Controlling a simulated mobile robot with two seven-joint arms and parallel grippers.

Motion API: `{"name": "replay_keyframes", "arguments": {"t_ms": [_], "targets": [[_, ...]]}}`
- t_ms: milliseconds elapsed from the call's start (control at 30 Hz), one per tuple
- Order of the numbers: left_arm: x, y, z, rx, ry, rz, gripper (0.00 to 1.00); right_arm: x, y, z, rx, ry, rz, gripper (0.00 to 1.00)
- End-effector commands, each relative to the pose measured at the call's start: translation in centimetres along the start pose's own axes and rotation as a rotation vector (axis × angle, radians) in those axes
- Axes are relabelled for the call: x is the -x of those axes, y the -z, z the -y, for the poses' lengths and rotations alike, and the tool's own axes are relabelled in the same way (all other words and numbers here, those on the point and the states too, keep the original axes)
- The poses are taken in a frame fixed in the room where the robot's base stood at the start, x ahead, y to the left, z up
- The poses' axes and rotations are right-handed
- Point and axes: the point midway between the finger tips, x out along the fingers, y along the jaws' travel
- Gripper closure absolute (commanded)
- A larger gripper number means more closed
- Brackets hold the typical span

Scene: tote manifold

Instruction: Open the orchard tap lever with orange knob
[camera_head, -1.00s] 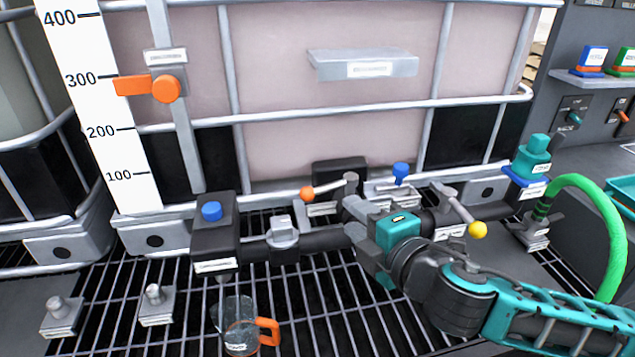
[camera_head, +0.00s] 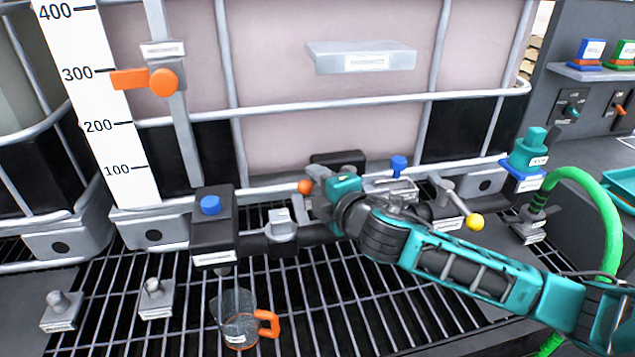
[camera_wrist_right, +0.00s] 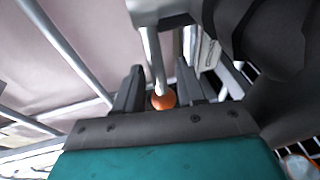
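The orange knob (camera_head: 305,186) is at the left end of a lever on the dark pipe in front of the large tote. My right gripper (camera_head: 322,196) is right at the knob in the head view and hides most of the lever. In the right wrist view, the orange knob (camera_wrist_right: 163,100) and its grey lever rod (camera_wrist_right: 153,55) lie between the two dark fingers of the right gripper (camera_wrist_right: 158,78). The fingers are apart, with visible gaps on both sides of the knob. My left gripper is not in view.
A blue-capped block (camera_head: 213,225) is left on the pipe, above a clear jug (camera_head: 236,328) with an orange handle. A green hose (camera_head: 606,225) curves at the right. Open grating (camera_head: 180,335) lies in front.

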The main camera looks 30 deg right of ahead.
Motion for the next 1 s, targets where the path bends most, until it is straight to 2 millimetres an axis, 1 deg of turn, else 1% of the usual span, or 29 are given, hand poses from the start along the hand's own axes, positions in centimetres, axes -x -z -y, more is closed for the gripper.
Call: {"name": "replay_keyframes", "arguments": {"t_ms": [100,367,767,800,1000], "targets": [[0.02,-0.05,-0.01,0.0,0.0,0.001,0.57,-0.51,0.03,-0.03,0.0,0.0,0.0,0.61],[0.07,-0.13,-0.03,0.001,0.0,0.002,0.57,-0.58,0.02,0.0,0.0,0.0,0.0,0.61],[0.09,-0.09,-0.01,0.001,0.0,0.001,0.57,-0.56,0.0,0.0,0.0,0.0,0.0,0.98],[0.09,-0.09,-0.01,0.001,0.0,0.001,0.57,-0.56,0.0,0.0,0.0,0.0,0.0,1.0],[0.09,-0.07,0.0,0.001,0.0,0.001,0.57,-0.55,0.0,0.01,0.0,0.001,0.0,1.0]]}}
